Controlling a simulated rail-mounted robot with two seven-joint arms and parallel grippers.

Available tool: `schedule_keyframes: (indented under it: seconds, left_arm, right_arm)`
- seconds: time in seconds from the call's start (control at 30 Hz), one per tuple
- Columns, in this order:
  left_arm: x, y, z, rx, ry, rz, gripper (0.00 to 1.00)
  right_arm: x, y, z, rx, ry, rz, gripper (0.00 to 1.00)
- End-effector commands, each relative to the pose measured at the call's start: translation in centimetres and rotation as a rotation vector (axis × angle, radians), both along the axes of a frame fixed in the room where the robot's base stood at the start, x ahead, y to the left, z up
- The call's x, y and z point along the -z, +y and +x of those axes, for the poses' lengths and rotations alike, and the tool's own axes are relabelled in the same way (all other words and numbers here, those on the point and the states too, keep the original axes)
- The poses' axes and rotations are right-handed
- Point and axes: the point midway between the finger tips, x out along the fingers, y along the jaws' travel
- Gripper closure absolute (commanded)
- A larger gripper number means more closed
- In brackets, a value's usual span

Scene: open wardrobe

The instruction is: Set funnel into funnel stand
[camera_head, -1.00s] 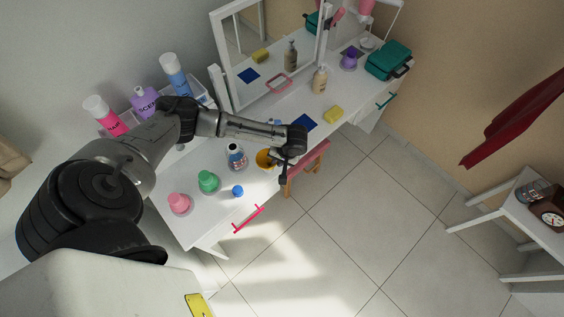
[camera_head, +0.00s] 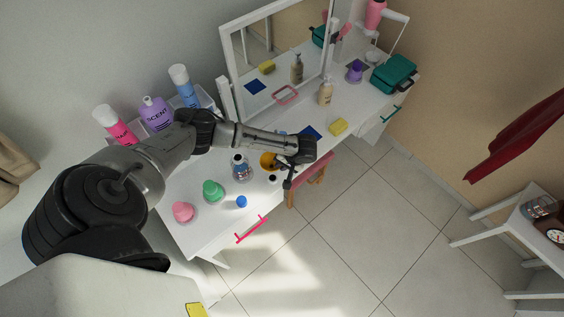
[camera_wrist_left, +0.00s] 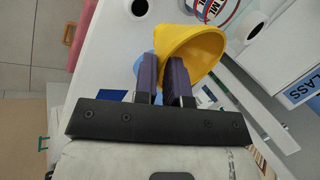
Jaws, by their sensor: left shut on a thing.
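The yellow funnel (camera_head: 268,161) is held over the white dressing table, beside a small flask. It also shows in the left wrist view (camera_wrist_left: 193,52), tilted, its wide mouth toward the upper right. My left gripper (camera_head: 288,181) is shut on it; the purple finger pads (camera_wrist_left: 163,82) show on its narrow end. I cannot make out the funnel stand for sure. A small white thing with a dark round opening (camera_head: 272,179) is just below the funnel in the head view. My right gripper is not in view.
A lettered flask (camera_head: 241,171), a green flask-like piece (camera_head: 213,191), a pink one (camera_head: 183,212) and a blue cap (camera_head: 241,202) stand near. A mirror (camera_head: 275,60) rises at the back.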

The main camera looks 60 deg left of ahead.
Motion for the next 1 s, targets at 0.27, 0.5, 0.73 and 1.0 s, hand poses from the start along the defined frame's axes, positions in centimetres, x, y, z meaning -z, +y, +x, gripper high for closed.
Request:
schedule_keyframes:
  seconds: [0.27, 0.5, 0.73, 1.0]
  left_arm:
    - [2.7, -0.1, 0.0, 0.001, 0.0, 0.0, 1.0]
    - [4.5, 0.0, 0.0, 0.0, 0.001, 0.001, 1.0]
    - [5.5, -0.1, 0.0, 0.001, 0.0, -0.001, 1.0]
    - [5.8, 0.0, 0.0, 0.001, 0.0, 0.0, 1.0]
  right_arm:
    - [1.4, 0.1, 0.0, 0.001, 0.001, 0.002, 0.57]
    - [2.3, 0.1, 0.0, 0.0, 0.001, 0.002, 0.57]
    - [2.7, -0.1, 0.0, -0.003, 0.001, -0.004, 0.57]
    - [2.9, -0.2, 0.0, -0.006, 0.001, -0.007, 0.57]
